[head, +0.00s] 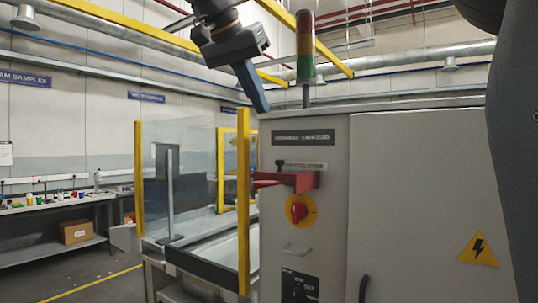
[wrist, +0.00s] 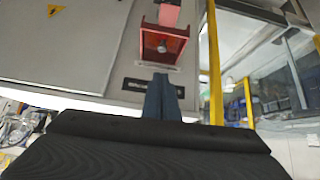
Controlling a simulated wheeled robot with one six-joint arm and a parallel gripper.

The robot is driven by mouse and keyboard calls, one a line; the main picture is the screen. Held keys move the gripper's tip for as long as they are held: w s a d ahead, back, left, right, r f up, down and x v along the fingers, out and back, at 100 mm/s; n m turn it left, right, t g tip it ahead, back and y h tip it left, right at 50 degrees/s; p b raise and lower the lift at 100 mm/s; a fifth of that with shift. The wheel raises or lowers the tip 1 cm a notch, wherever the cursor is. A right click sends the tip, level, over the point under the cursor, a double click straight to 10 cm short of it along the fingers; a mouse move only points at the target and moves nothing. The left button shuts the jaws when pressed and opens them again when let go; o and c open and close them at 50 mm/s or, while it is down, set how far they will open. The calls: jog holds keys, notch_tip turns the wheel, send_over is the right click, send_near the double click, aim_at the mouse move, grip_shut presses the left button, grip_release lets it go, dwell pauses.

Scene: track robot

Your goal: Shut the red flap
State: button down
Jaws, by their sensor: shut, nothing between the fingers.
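The red flap (head: 285,181) stands out from the front of the grey cabinet, above a red rotary knob (head: 298,210) on a yellow plate. In the wrist view, which looks upside down, a red open frame (wrist: 164,44) shows with a small round grey part inside, and a red piece (wrist: 169,14) lies beyond it. I cannot tell exactly how these parts join. My gripper (head: 262,108) is shut and empty, pointing down, above and in front of the cabinet's top edge and apart from the flap. Its closed fingers (wrist: 162,82) also show in the wrist view.
The grey cabinet (head: 420,190) fills the right side, with a dark label plate (head: 303,137) above the flap and a signal tower (head: 306,50) on top. Yellow posts (head: 243,200) and clear panels stand to the left. A workbench (head: 60,205) is further left.

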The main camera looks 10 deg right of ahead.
jog(key=p+x, duration=0.1)
jog(key=x, duration=0.2)
jog(key=p+x, duration=0.1)
jog(key=x, duration=0.3)
jog(key=p+x, duration=0.1)
jog(key=x, duration=0.2)
jog(key=shift+s+a+f, duration=0.15)
jog(key=shift+s+f, duration=0.05)
jog(key=shift+f, duration=0.4)
jog(key=shift+f+p, duration=0.35)
jog(key=shift+f, duration=0.3)
jog(key=shift+f+b, duration=0.2)
jog(key=shift+b, duration=0.15)
